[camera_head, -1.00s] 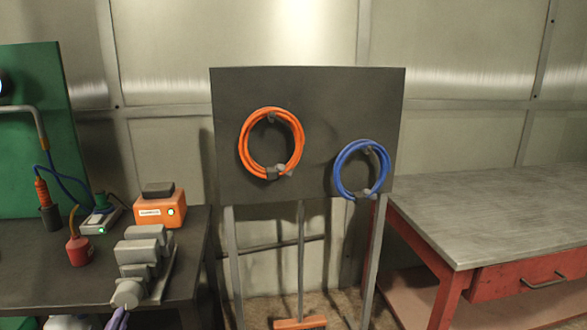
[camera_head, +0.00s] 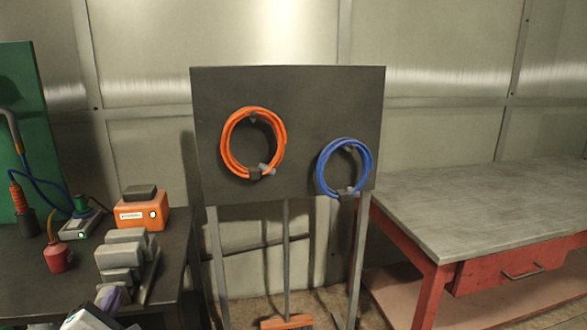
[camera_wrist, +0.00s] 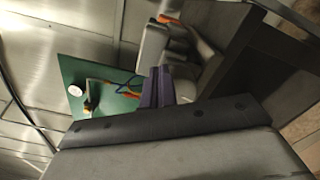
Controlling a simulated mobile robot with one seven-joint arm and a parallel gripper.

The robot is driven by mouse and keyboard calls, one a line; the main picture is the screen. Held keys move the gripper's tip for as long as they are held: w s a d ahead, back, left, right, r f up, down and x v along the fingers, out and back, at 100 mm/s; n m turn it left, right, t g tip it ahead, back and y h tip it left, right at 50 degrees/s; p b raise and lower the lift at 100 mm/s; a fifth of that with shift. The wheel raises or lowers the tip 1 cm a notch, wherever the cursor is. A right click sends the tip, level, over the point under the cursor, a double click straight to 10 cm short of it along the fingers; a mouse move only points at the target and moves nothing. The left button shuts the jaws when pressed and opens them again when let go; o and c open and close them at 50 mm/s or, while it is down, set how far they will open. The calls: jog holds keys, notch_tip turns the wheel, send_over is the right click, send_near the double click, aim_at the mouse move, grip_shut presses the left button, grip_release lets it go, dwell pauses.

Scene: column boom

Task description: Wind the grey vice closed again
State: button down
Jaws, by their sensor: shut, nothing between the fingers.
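The grey vice (camera_head: 122,262) stands near the front right of the dark bench at left in the head view, its blocky jaws in a row. Its near end is partly hidden behind my gripper (camera_head: 111,295). In the wrist view the vice (camera_wrist: 155,42) shows as pale grey blocks just beyond the purple fingers of my gripper (camera_wrist: 157,84). The fingers are shut with nothing between them. I cannot tell whether they touch the vice. The vice's handle is not clearly visible, and the gap between its jaws is hard to make out.
An orange box (camera_head: 142,212) stands behind the vice. A red oil can (camera_head: 58,256) and a small grey device (camera_head: 80,228) are to its left. A dark board holds an orange coil (camera_head: 229,155) and a blue coil (camera_head: 323,170). A red bench (camera_head: 440,270) with a clear top stands right.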

jog(key=shift+a+f, duration=0.15)
jog(key=shift+f, duration=0.05)
dwell(0.5)
jog(key=shift+d+f+p, duration=0.25)
jog(key=shift+f+p, duration=0.05)
jog(key=shift+p, duration=0.15)
jog(key=shift+d+f+p, duration=0.3)
jog(key=shift+f+p, duration=0.1)
jog(key=shift+d+f+p, duration=0.15)
jog(key=shift+f+p, duration=0.15)
jog(key=shift+f, duration=0.45)
dwell(0.4)
jog(key=v, duration=0.3)
jog(key=d+p+v, duration=0.1)
jog(key=v, duration=0.1)
jog(key=shift+s+r, duration=0.1)
jog(key=shift+s, duration=0.2)
